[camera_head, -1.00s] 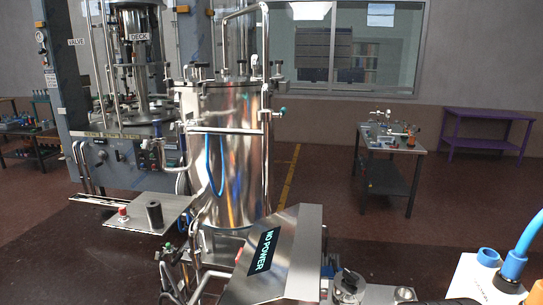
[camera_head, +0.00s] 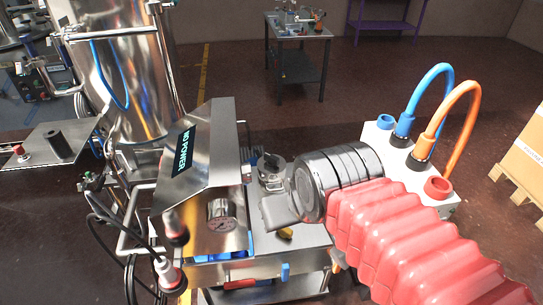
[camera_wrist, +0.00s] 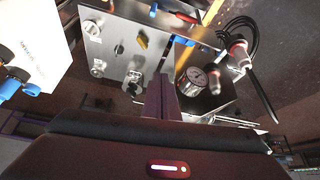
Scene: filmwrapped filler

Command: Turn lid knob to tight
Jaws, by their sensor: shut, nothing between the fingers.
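My gripper (camera_head: 284,210) is at the end of my red-sleeved arm in the head view, its grey fingers together and empty, pointing left over the steel bench. In the wrist view its closed fingers (camera_wrist: 163,98) reach up the middle. A small round steel fitting with a dark top (camera_head: 271,168) stands on the bench just behind the fingers; I cannot tell if it is the lid knob.
A white box with blue and orange hoses (camera_head: 395,165) stands to the right. Cables (camera_head: 130,240) hang at lower left.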

